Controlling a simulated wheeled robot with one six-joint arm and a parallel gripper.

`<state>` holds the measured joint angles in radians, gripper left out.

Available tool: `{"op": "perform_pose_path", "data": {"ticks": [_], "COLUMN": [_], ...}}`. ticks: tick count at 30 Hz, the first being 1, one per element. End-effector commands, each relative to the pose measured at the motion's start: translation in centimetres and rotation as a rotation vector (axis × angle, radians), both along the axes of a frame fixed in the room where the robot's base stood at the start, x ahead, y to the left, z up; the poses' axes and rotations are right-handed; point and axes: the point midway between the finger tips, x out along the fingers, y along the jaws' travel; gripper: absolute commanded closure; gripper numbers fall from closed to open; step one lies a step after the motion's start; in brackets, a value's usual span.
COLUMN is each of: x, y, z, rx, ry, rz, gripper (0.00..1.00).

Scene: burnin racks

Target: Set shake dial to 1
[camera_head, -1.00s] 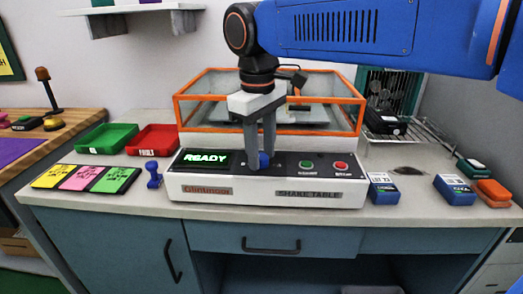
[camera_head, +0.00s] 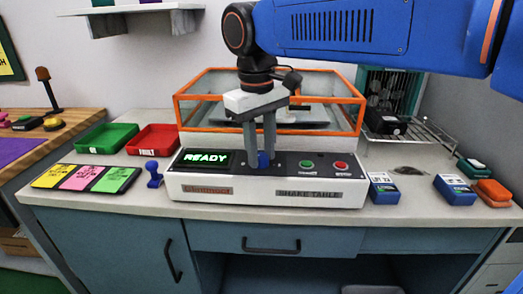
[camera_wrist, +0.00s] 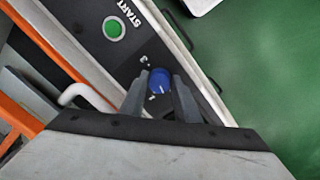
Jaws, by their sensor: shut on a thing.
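The shake dial (camera_head: 263,157) is a small blue knob on the black top panel of the white shake table (camera_head: 250,186). My gripper (camera_head: 262,164) points down over the panel, with its two grey fingers closed around the knob. In the wrist view the round blue dial (camera_wrist: 160,79) sits between the fingertips. A short white pointer line shows on its lower part.
A green READY display (camera_head: 206,159) is left of the dial. The green START button (camera_head: 306,165) and a red button (camera_head: 341,166) are to the right. An orange-framed clear enclosure (camera_head: 270,100) stands behind. Blue boxes (camera_head: 383,188) lie right of the shake table.

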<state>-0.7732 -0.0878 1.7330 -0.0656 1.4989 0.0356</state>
Motion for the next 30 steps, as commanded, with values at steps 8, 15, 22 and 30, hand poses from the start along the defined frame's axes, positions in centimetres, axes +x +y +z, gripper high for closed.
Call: {"op": "perform_pose_path", "data": {"ticks": [8,15,22,30], "x": [0.04,0.08,0.1,0.12], "y": [0.09,0.18,0.26,0.29], "z": [0.07,0.05,0.05,0.07], "rx": [0.0,0.001,0.001,0.001], "ry": [-0.001,-0.001,-0.001,-0.001], "rz": [-0.258,-0.477,-0.646,-0.767], "gripper": [0.94,0.94,0.94,0.94]}}
